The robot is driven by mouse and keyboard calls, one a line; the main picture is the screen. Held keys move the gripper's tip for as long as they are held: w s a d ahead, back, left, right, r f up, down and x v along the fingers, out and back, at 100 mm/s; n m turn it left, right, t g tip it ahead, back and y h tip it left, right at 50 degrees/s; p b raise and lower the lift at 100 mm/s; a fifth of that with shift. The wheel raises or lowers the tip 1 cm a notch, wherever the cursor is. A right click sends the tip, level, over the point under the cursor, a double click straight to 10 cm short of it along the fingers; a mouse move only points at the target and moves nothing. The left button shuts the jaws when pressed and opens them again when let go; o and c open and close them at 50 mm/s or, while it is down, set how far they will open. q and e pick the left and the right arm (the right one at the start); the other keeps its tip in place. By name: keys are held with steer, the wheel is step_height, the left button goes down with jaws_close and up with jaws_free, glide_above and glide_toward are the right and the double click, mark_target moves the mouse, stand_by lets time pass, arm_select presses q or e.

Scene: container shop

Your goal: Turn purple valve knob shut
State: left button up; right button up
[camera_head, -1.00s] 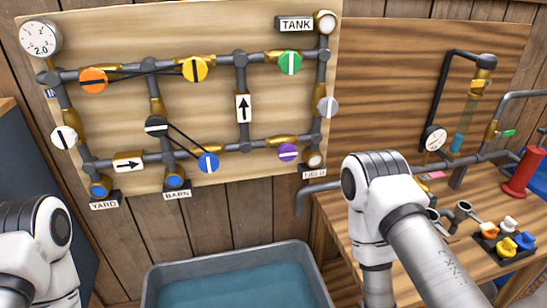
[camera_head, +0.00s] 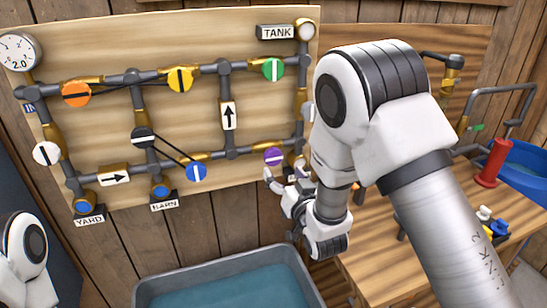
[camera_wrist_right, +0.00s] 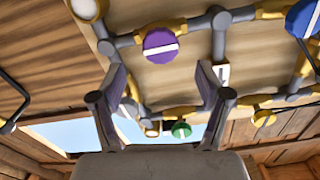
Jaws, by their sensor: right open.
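The purple valve knob (camera_head: 273,156) is a round disc with a white stripe, on the lower right pipe of the wooden board. Its stripe lies close to horizontal, roughly along the pipe. My right gripper (camera_head: 285,174) is just below the knob, with its fingers pointing up at the board. In the right wrist view the knob (camera_wrist_right: 160,43) shows whole, beyond and centred between the spread fingertips (camera_wrist_right: 160,80). The gripper is open and empty, and I see no contact with the knob. My left gripper is out of view; only part of my left arm shows.
Blue (camera_head: 196,171), green (camera_head: 273,69), yellow (camera_head: 180,79) and orange (camera_head: 76,94) knobs share the board. A water trough (camera_head: 225,284) stands below. A wooden bench (camera_head: 375,235) with a red cylinder (camera_head: 492,163) is at right.

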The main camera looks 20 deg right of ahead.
mark_target(274, 159)
steer(key=w+p, duration=0.3)
steer(key=w, duration=0.5)
steer(key=shift+a+r, duration=0.1)
steer(key=shift+s, duration=0.1)
steer(key=c, duration=1.2)
